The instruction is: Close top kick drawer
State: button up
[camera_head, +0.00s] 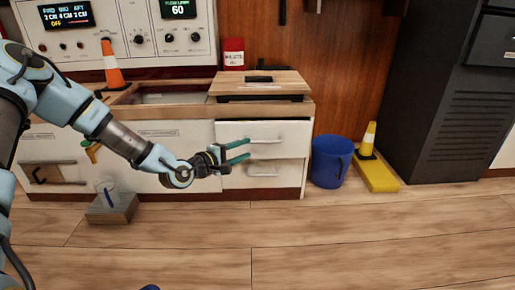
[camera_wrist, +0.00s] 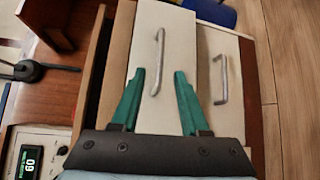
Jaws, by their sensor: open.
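The top kick drawer (camera_head: 285,130) is the upper of two white drawers at the right end of the low cabinet. Its front looks to stand out a little past the lower drawer (camera_head: 285,181). In the wrist view, the top drawer front (camera_wrist: 180,40) fills the middle, with its metal handle (camera_wrist: 157,65) running between my fingertips. My gripper (camera_head: 249,149) has green fingers, spread and empty, in front of the top drawer. In the wrist view, my gripper (camera_wrist: 160,73) points at this front; I cannot tell whether it touches.
A blue bucket (camera_head: 329,165) and a yellow block with a cone (camera_head: 377,172) stand right of the cabinet. A box (camera_head: 112,209) sits on the floor at left. A wooden board (camera_head: 285,84) lies on the counter. The front floor is mostly clear.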

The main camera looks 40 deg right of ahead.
aim_at(264, 142)
jog(key=shift+w+d+f+b, duration=0.2)
jog(key=shift+d+b, duration=0.45)
jog(key=shift+d, duration=0.95)
jog(key=shift+w+d+f+b, duration=0.1)
jog(key=shift+d+f+b, duration=0.15)
jog(key=shift+d+b, duration=0.9)
jog(key=shift+w+d+f+b, duration=0.15)
jog(key=shift+d+f+b, duration=0.1)
jog(key=shift+d, duration=1.8)
grip_shut()
